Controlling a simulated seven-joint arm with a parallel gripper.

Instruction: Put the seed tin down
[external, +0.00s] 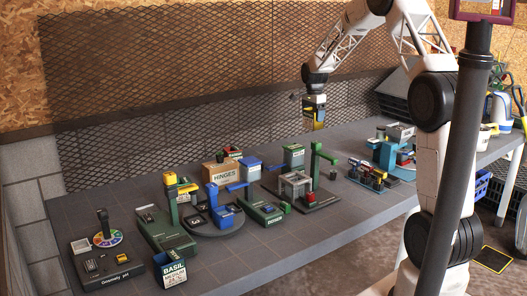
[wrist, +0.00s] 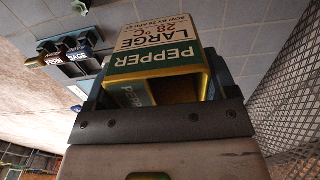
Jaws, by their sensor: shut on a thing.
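My gripper (external: 314,103) is raised above the back of the bench, clear of its top. It is shut on the seed tin (wrist: 158,48), a yellow, green and white box labelled "PEPPER LARGE 28°C". The tin shows small and yellow below the jaws in the external view (external: 319,125). In the wrist view the tin lies between the jaws, its label facing the camera and a dark hollow side below the label. The jaw tips are partly hidden behind it.
The grey bench (external: 310,235) carries several small machines, including a green-posted stand (external: 314,165) and a blue rack (external: 390,178) at the right. Tins labelled "SAGE" (wrist: 79,68) and another stand in a rack in the wrist view. A "BASIL" box (external: 173,273) stands at the front. Mesh (external: 180,70) backs the bench.

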